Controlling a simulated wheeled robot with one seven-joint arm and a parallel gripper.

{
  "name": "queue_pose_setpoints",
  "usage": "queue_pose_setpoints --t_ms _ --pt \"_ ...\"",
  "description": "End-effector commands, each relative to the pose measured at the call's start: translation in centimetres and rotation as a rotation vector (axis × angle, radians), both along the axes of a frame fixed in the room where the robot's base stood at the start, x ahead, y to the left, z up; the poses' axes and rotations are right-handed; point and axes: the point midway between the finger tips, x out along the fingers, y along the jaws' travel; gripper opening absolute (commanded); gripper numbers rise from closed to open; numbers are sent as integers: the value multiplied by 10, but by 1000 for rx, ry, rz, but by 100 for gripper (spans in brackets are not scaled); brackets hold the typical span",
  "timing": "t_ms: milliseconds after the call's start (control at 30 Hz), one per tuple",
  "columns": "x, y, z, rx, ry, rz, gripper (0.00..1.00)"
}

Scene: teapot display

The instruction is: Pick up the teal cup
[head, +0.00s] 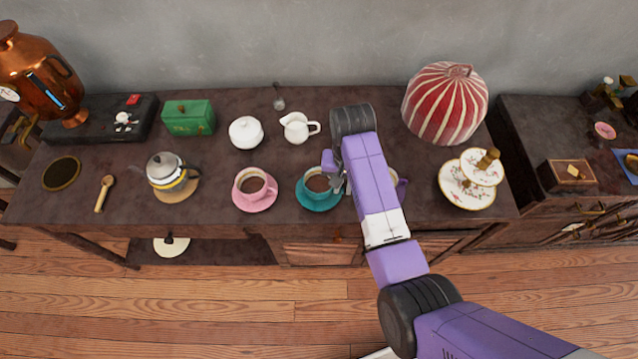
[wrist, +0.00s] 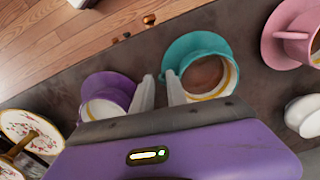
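The teal cup (head: 318,192) holds brown liquid and stands upright on a teal saucer near the table's front edge. In the wrist view the teal cup (wrist: 190,47) is just right of my fingers. My gripper (head: 339,184) points down at the cup's right side in the head view. In the wrist view my gripper (wrist: 160,78) shows two pale fingers with a gap between them, the right one overlapping the cup's edge. I cannot tell whether they touch it or whether its handle lies between them.
A purple cup (wrist: 105,92) is close on the other side of my fingers, mostly hidden by my arm in the head view. A pink cup (head: 254,185) stands left of the teal one. A white creamer (head: 297,128) and sugar bowl (head: 246,132) stand behind.

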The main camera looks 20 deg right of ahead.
Motion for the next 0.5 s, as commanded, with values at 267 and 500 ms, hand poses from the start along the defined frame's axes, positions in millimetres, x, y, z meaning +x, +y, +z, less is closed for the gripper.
queue_pose_setpoints --t_ms 267,500 --pt "0 0 -7 0 -1 0 18" --pt "0 0 -7 0 -1 0 0"
